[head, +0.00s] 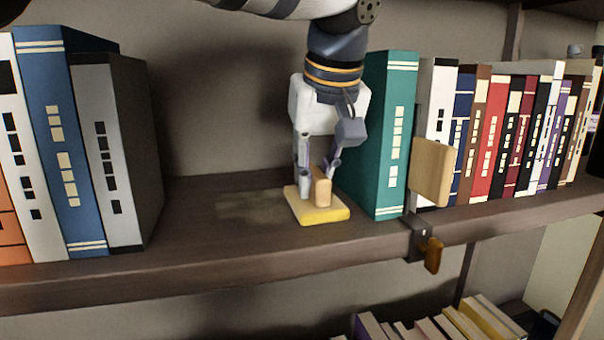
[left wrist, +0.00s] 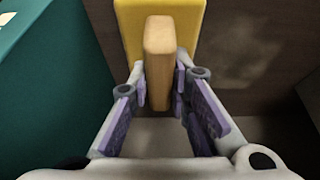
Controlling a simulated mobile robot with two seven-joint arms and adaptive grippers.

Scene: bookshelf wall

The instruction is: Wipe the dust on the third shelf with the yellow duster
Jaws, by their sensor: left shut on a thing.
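The yellow duster (head: 325,215) has a flat yellow pad and a tan block handle. It lies flat on the brown shelf (head: 190,220), close to the teal book. My left gripper (head: 314,185) comes down from above and is shut on the duster's handle. In the left wrist view the handle of the duster (left wrist: 158,60) sits between the fingers of my left gripper (left wrist: 162,90). A pale dust patch (head: 248,207) lies on the shelf just left of the duster; it also shows in the left wrist view (left wrist: 235,60). My right gripper is not in view.
A teal book (head: 385,140) stands just right of the duster, with a row of books (head: 495,130) beyond. A clamp with a tan block (head: 432,172) sits on the shelf's front edge. A grey book (head: 115,150) stands at left. Bare shelf lies between.

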